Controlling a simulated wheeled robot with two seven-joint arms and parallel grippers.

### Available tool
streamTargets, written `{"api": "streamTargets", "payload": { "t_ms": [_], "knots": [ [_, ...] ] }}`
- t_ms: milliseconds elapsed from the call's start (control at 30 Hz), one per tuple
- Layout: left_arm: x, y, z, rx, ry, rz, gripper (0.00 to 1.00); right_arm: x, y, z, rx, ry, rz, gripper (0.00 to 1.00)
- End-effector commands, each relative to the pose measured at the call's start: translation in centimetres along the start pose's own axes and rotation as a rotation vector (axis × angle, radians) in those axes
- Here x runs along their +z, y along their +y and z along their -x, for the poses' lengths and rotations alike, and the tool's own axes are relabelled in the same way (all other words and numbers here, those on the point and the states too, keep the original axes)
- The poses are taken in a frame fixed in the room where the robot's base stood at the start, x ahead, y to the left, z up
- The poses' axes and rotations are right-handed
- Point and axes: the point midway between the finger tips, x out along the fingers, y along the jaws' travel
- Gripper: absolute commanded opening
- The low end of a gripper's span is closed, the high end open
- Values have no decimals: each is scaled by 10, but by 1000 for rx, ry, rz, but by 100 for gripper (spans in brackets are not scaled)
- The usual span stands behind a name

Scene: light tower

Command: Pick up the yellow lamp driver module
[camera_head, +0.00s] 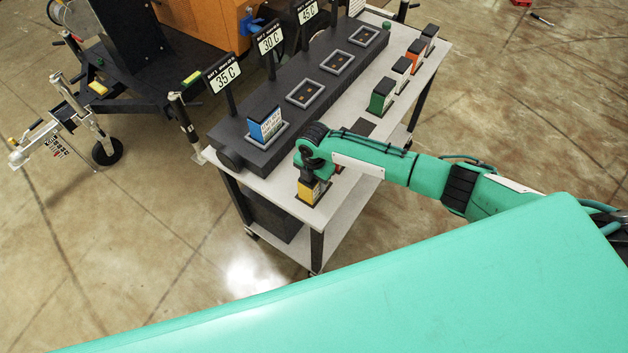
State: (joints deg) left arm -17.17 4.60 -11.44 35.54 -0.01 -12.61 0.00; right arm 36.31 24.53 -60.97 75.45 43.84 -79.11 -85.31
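The yellow lamp driver module (306,194) stands on a dark pad at the near corner of the light grey cart top. My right arm reaches in from the right, and its wrist bends down over the module. My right gripper (311,182) is at the module's top, mostly hidden by the wrist. I cannot tell whether its fingers are apart or closed on the module. My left gripper is not in view.
A red module (338,168) is partly hidden behind my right arm. Green (382,95), white, orange and dark modules line the cart's right edge. A blue module (265,125) sits in the black housing (240,150), beside empty sockets. Temperature signs stand behind.

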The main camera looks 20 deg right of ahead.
Motion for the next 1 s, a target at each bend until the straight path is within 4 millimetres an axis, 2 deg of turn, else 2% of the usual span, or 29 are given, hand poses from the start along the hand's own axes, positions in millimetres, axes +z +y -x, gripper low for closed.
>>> {"api": "streamTargets", "payload": {
  "t_ms": [33, 167, 200, 467, 667, 767, 867, 1000],
  "knots": [
    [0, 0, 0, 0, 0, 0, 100, 0, 0, 0, 0, 0, 0, 35],
    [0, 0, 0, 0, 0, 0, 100, 0, 0, 0, 0, 0, 0, 10],
    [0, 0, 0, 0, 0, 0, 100, 0, 1, 1, 2, 0, 0, 8],
    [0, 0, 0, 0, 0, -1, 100, 1, 1, 2, 2, -1, 0, 8],
    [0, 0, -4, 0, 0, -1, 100, 1, 1, 14, 4, -1, -1, 8],
    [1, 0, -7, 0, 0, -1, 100, 1, 1, 28, 5, -2, 0, 8],
    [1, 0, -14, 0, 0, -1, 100, 2, 2, 51, 8, -3, 0, 8],
    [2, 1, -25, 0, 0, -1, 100, 2, 2, 93, 9, -4, 1, 8]
  ]
}}
